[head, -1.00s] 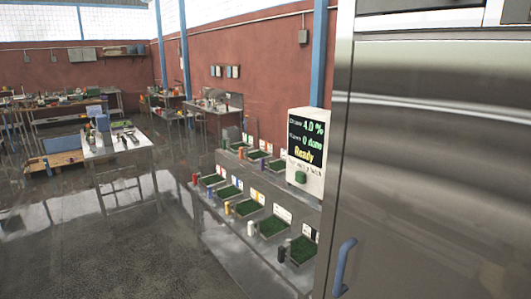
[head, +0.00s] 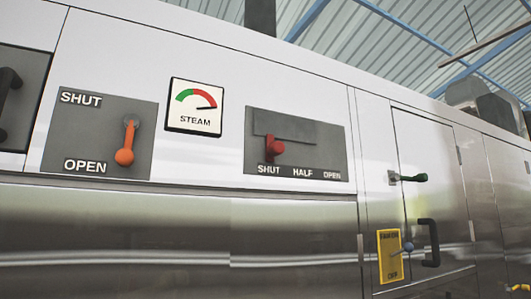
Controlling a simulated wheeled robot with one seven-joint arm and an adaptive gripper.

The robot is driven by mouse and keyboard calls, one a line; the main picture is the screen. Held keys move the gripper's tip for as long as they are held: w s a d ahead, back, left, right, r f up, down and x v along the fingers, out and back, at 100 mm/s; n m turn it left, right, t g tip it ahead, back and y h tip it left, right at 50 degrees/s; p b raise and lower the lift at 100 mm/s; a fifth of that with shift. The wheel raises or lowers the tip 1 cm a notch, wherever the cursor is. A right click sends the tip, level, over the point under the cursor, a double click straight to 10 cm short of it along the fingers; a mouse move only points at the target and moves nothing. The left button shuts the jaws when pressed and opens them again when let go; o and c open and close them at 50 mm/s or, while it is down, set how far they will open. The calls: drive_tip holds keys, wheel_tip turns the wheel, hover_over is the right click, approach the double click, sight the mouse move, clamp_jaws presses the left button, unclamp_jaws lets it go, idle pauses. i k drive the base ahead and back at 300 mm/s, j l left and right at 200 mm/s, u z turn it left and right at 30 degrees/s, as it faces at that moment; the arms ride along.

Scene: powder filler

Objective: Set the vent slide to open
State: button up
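The slide panel (head: 308,155) is a grey plate with a slot, marked SHUT, HALF and OPEN from left to right. I take it to be the vent slide, though no vent label is readable. Its red knob (head: 274,148) sits at the left end, above SHUT. My gripper is not in view.
A grey plate marked SHUT above and OPEN below (head: 70,135) has an orange-tipped lever (head: 125,155) pointing down, level with OPEN. A steam gauge (head: 195,107) is between the plates.

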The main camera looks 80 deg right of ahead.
sight(274, 145)
drive_tip(key=z, duration=2.55)
